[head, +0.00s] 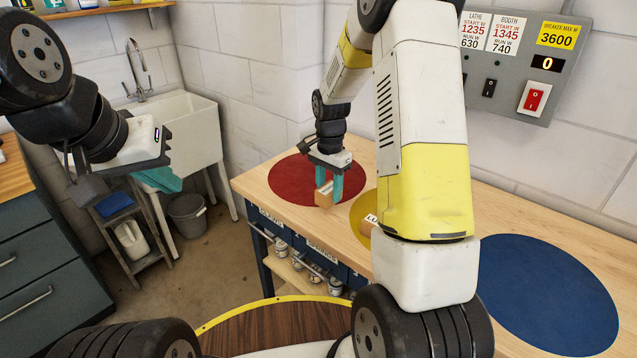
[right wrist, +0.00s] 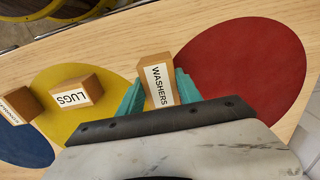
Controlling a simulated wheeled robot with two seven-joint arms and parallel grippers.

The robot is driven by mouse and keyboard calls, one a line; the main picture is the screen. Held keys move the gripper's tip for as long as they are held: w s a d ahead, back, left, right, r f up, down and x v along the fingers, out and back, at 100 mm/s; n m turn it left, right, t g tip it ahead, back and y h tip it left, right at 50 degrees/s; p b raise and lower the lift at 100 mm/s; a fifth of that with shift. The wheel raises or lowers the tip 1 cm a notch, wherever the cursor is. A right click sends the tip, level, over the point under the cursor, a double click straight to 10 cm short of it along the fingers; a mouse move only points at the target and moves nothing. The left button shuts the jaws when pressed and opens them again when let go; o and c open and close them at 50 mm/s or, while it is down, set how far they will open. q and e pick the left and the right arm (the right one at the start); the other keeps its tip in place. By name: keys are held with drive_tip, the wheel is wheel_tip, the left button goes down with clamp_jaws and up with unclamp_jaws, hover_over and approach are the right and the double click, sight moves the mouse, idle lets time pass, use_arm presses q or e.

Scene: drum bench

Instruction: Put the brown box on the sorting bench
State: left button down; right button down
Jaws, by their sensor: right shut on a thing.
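A brown box (head: 325,193) with a white label is between the teal fingers of my right gripper (head: 330,182). In the right wrist view the label on this box (right wrist: 159,83) reads WASHERS. My right gripper is shut on it, near the edge of the red disc (head: 290,180) on the wooden sorting bench (head: 428,259). I cannot tell whether the box touches the bench top. Another brown box labelled LUGS (right wrist: 74,95) sits on the yellow disc (right wrist: 100,67). My left gripper (head: 122,172) is at the left, away from the bench; its jaw opening is unclear.
A third brown box (right wrist: 19,104) lies by the blue disc (right wrist: 22,147), its label partly cut off. The blue disc (head: 549,292) is bare at the bench's right in the head view. A sink (head: 190,125), bucket (head: 188,215) and grey step stand (head: 148,248) are at the left.

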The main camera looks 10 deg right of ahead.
sight(329, 188)
drive_tip(key=shift+f, duration=1.25)
drive_tip(key=shift+f, duration=0.1)
drive_tip(key=c, duration=0.8)
unclamp_jaws()
wheel_tip(329, 188, up, 12)
drive_tip(key=shift+r, duration=0.1)
drive_tip(key=s+r+n+t+y, duration=0.1)
drive_tip(key=s+r+n+t, duration=0.25)
drive_tip(key=s+r, duration=0.65)
drive_tip(key=s+r+n+t, duration=0.1)
drive_tip(key=s+n, duration=0.1)
drive_tip(key=s, duration=0.2)
drive_tip(key=s+a+r+n, duration=0.1)
drive_tip(key=s+r+n, duration=0.1)
drive_tip(key=s, duration=0.3)
drive_tip(key=s+a+r+n+t+y, duration=0.1)
drive_tip(key=s+n, duration=0.2)
drive_tip(key=s, duration=0.2)
drive_tip(key=shift+s+a+r+n+t, duration=0.15)
drive_tip(key=shift+a+n+t, duration=0.1)
drive_tip(key=shift+t, duration=0.1)
